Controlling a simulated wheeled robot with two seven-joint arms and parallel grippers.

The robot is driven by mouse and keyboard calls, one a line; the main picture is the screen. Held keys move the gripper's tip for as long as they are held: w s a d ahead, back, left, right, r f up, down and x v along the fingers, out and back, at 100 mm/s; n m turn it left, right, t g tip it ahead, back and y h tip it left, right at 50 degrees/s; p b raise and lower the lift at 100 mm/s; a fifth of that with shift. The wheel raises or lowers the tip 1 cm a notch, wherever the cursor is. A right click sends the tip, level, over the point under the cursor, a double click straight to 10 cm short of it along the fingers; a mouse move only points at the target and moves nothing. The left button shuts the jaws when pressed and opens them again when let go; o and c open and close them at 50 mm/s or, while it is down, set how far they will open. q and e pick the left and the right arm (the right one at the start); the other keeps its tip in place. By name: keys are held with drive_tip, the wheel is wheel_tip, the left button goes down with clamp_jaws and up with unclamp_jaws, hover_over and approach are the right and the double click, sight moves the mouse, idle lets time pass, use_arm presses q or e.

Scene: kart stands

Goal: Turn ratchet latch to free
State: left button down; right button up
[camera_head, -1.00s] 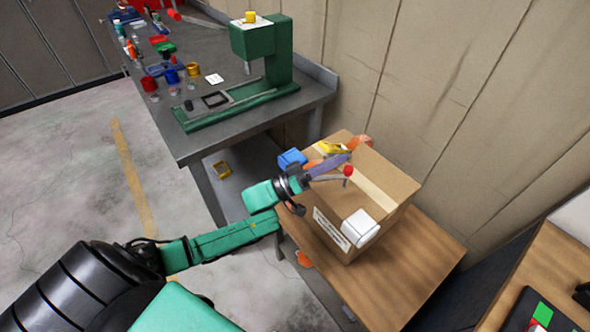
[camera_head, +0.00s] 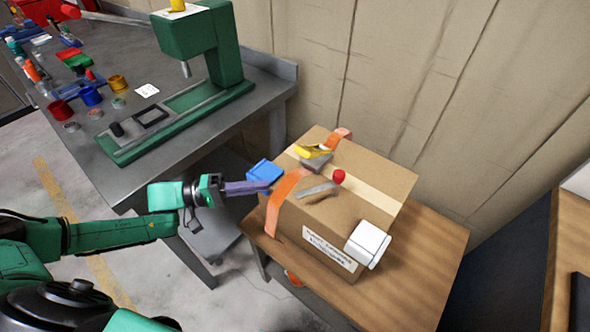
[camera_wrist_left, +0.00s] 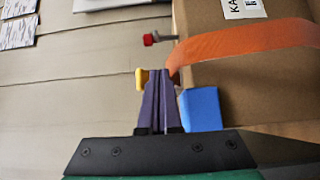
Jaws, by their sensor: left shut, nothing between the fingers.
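The ratchet latch shows as a yellow handle (camera_head: 314,152) over a grey body (camera_head: 317,162), on an orange strap (camera_head: 284,197) that runs across a cardboard box (camera_head: 368,182). A grey lever (camera_head: 317,191) lies on the box top near a red knob (camera_head: 339,176). My left gripper (camera_head: 268,188) is shut and empty, at the left side of the box by the strap and a blue block (camera_head: 264,172). In the left wrist view, the yellow part (camera_wrist_left: 141,79) shows just left of the fingertips (camera_wrist_left: 158,73); contact cannot be told. My right gripper is out of view.
The box stands on a wooden table (camera_head: 421,262), with a white block (camera_head: 368,245) at its front right edge. A grey workbench (camera_head: 190,140) holds a green press (camera_head: 195,45) and several small containers. A panelled wall (camera_head: 430,80) stands behind.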

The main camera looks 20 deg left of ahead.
use_arm(q)
drive_tip(key=p, duration=0.1)
approach(319, 190)
drive_tip(key=w+d, duration=0.1)
drive_tip(key=w, duration=0.2)
drive_tip(key=x, duration=0.3)
drive_tip(key=shift+w+a+p, duration=0.15)
drive_tip(key=shift+w+p, duration=0.05)
drive_tip(key=shift+p, duration=0.2)
drive_tip(key=shift+w+d+f, duration=0.1)
drive_tip(key=shift+d, duration=0.45)
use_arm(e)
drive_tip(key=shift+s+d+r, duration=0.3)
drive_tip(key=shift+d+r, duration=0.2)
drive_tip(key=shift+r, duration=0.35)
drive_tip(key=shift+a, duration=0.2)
